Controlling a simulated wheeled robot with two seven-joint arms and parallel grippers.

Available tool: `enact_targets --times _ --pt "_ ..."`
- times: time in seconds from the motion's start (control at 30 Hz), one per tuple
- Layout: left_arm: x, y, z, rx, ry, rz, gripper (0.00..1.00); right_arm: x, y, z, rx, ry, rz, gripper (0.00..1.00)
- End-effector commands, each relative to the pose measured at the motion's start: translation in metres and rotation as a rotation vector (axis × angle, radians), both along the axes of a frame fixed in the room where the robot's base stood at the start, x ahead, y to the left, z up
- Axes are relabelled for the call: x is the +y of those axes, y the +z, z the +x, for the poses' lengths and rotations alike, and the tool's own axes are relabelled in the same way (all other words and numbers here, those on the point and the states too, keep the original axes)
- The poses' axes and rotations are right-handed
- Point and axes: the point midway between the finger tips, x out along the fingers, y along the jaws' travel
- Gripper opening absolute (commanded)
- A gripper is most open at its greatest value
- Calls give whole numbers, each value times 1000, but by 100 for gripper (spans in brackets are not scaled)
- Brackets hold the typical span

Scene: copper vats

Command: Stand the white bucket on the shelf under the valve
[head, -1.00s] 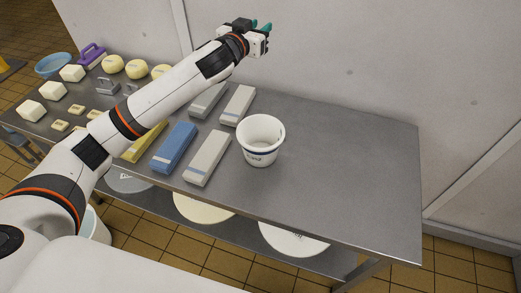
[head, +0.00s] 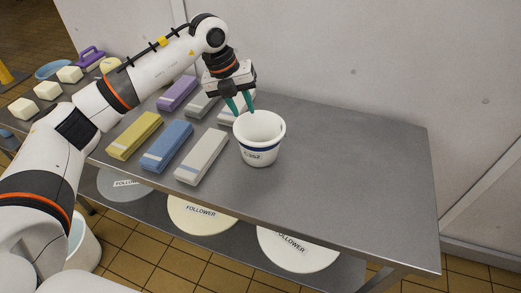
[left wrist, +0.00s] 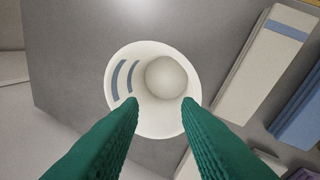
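The white bucket (head: 258,148) stands upright on the steel table, with a dark blue band and small lettering on its side. My left gripper (head: 240,107) points down at the bucket's back-left rim. Its two green fingers are apart, with nothing between them that I can see. In the left wrist view the fingertips (left wrist: 159,101) overlap the open mouth of the bucket (left wrist: 153,129); I cannot tell whether they touch it. My right gripper is not in view. No valve or shelf beneath one can be made out.
Yellow, blue, white, grey and purple long blocks lie left of the bucket, the white block (head: 202,158) closest. White cubes (head: 48,90) stand farther left. The table's right part (head: 350,165) is clear. Discs marked FOLLOWER (head: 203,215) lie on the lower shelf. A wall stands behind.

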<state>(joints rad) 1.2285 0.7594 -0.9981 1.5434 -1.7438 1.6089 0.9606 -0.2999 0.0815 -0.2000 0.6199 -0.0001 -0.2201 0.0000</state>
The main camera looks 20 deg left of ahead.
Motion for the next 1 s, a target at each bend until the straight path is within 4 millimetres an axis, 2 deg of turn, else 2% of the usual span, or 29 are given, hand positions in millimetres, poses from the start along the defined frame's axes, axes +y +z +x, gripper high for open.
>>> enact_targets --times 0.03,0.1,0.2,0.5,0.77,1.0 --pt "11 -3 0 8 11 56 30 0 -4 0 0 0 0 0" --pt "22 -5 -2 20 22 110 30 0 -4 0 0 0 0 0" --pt "28 -12 -2 29 30 140 30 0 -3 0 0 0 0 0" --pt "22 -60 4 30 27 138 30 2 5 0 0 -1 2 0" --pt "21 -81 8 31 29 138 30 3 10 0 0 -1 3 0" --pt "19 -115 14 30 28 136 30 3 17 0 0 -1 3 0"
